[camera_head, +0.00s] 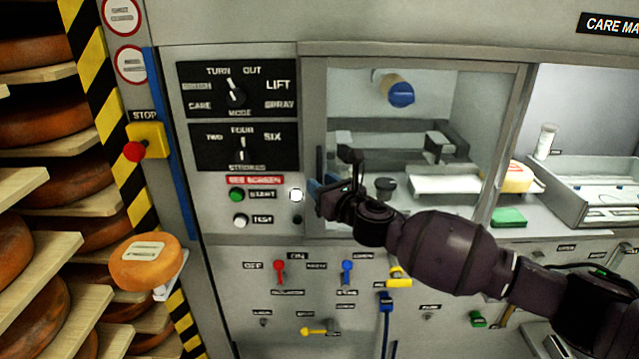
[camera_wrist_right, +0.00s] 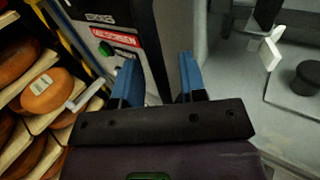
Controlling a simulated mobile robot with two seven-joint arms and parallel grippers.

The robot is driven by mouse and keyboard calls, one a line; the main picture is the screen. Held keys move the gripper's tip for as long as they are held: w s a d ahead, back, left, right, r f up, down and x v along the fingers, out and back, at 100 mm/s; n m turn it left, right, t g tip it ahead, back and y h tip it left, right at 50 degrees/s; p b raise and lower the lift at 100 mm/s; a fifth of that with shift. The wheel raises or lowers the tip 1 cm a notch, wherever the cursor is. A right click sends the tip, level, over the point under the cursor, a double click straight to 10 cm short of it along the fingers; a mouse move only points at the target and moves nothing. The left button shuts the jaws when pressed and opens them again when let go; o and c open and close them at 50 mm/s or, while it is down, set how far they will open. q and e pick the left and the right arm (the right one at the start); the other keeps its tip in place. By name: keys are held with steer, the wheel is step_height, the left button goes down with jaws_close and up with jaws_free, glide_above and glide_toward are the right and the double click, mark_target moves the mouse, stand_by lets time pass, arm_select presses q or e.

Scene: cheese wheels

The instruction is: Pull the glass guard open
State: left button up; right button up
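The glass guard (camera_head: 415,108) is a clear pane in a grey metal frame on the machine front, to the right of the control panel. A dark upright bar, seemingly its handle (camera_head: 319,160), stands at the frame's left edge. My right gripper (camera_head: 315,187) is at this left edge, reaching in from the right. In the right wrist view, its two blue fingers (camera_wrist_right: 158,78) are apart, with a dark upright strip (camera_wrist_right: 150,45) between or just beyond them. I cannot tell whether they touch it. My left gripper is in neither view.
The control panel (camera_head: 238,115) with knobs and buttons is left of the guard. Switches line the lower panel. An orange cheese wheel (camera_head: 145,262) sits on a small support by the cheese shelves at left. An open bay with a tray (camera_head: 600,190) is at right.

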steer(key=shift+w+a, duration=0.35)
steer(key=shift+w, duration=0.15)
jaws_close()
